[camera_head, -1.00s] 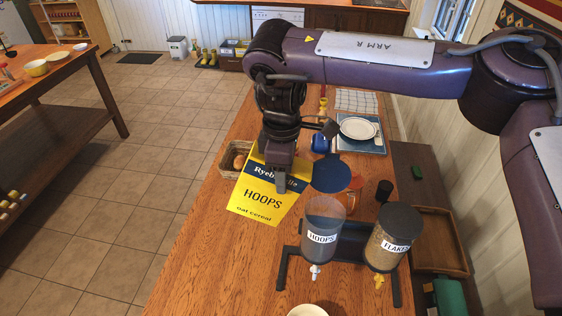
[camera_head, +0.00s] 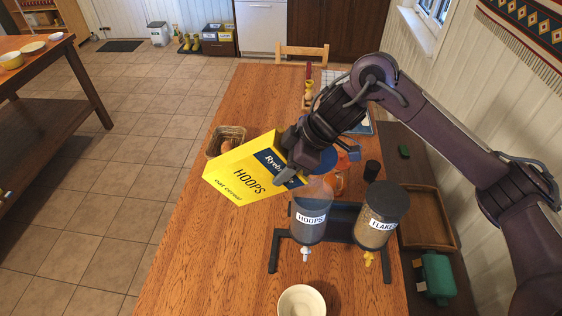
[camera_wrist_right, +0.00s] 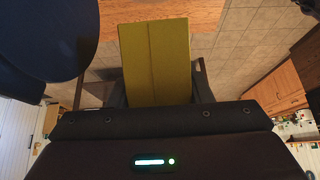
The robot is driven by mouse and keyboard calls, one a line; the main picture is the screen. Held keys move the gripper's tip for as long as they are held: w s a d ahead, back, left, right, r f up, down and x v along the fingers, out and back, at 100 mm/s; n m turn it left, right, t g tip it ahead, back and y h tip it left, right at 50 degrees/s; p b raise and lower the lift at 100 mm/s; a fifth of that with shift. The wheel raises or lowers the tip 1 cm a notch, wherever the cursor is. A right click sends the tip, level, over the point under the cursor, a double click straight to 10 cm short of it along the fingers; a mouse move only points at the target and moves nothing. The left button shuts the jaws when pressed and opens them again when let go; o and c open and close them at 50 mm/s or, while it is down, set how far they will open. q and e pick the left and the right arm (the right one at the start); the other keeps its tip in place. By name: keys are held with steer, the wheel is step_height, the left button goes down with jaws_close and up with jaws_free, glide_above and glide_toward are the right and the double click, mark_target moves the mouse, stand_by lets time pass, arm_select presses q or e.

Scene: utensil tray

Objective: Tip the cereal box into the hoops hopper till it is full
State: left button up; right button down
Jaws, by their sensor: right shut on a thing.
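The yellow cereal box (camera_head: 238,180), with a dark blue band and the word HOOPS, is held tilted in the air above the table. My right gripper (camera_head: 287,172) is shut on its right end; in the wrist view the box's yellow side (camera_wrist_right: 156,62) lies between the fingers. The hoops hopper (camera_head: 309,222) is a clear, greyish cylinder on the left of a dark stand, just below and right of the box. I see no clear fill in it. Its blue lid (camera_head: 326,160) is raised behind it, partly hidden by the gripper. My left gripper is not in view.
The flakes hopper (camera_head: 379,222), dark-lidded and brown inside, stands to the right. A cream bowl (camera_head: 301,301) is at the front. A basket (camera_head: 226,140) lies behind the box. The table's left front is clear.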

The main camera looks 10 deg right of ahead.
steer(key=shift+s+d+f+t+y, duration=0.1)
steer(key=shift+d+f+t+y, duration=0.15)
steer(key=shift+y, duration=0.35)
steer(key=shift+s+d+f+t+y, duration=0.1)
steer(key=shift+f+y, duration=0.25)
steer(key=shift+y, duration=0.25)
steer(key=shift+d+f+t+y, duration=0.25)
steer(key=shift+d+f+y, duration=0.15)
steer(key=shift+y, duration=0.4)
steer(key=shift+a+y+b, duration=0.1)
steer(key=shift+y+b, duration=0.3)
steer(key=shift+b, duration=0.35)
steer(key=shift+a+r+t+y+b, duration=0.15)
steer(key=shift+r+t+y+b, duration=0.2)
steer(key=shift+y+b, duration=0.5)
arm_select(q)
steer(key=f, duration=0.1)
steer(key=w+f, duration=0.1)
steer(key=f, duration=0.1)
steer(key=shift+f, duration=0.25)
arm_select(e)
steer(key=shift+w+r+y, duration=0.1)
steer(key=shift+r+y, duration=0.15)
steer(key=shift+r, duration=0.05)
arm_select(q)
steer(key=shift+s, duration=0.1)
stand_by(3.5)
